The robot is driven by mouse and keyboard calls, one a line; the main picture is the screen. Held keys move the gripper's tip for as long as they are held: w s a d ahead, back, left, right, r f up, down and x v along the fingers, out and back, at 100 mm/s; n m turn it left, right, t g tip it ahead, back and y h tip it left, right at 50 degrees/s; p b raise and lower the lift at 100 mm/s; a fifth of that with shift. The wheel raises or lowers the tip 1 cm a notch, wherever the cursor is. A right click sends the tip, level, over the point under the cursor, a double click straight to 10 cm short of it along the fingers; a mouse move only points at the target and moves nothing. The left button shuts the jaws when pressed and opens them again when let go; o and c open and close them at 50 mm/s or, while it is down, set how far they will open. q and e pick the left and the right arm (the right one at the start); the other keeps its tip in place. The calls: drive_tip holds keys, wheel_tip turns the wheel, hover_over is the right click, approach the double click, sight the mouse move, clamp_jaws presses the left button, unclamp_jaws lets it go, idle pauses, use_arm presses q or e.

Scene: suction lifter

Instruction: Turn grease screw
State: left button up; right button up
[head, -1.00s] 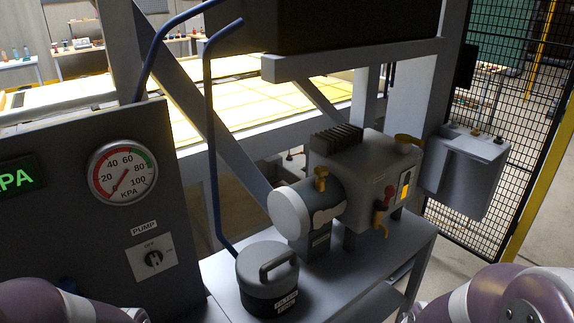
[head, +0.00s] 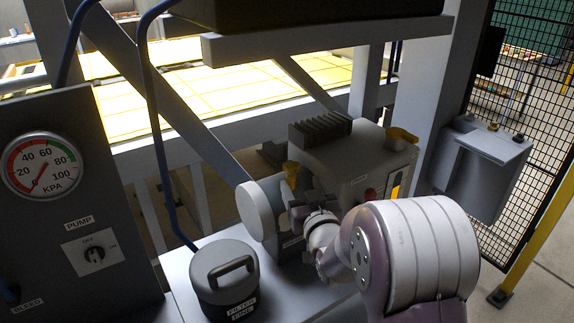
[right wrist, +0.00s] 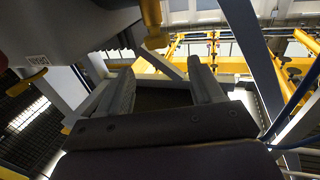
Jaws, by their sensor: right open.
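The grey pump (head: 345,165) stands on the bench with its round end cover (head: 258,210) facing left. A brass fitting (head: 290,173) sticks up on its body; I cannot tell for sure whether this is the grease screw. My right gripper (head: 308,203) is in front of the pump's body, just below and right of this fitting, and its arm hides the pump's lower front. In the right wrist view its two fingers (right wrist: 163,88) are apart with nothing between them. A brass piece (right wrist: 153,22) shows beyond the fingertips there. My left gripper is out of view.
A dark filter pot (head: 225,280) with a handle stands left of the pump. A panel with a pressure gauge (head: 42,166) and pump switch (head: 94,254) is at left. A yellow cap (head: 401,137) tops the pump. A grey box (head: 475,170) hangs at right by a mesh fence.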

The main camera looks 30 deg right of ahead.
sight(293, 169)
drive_tip(key=p+x, duration=0.1)
drive_tip(key=x, duration=0.7)
drive_tip(key=shift+d, duration=0.2)
drive_tip(key=shift+w, duration=0.35)
drive_tip(key=shift+w+d+f, duration=0.1)
drive_tip(key=shift+w+d, duration=0.1)
drive_tip(key=shift+w, duration=0.2)
drive_tip(key=shift+a, duration=0.1)
drive_tip(key=c, duration=1)
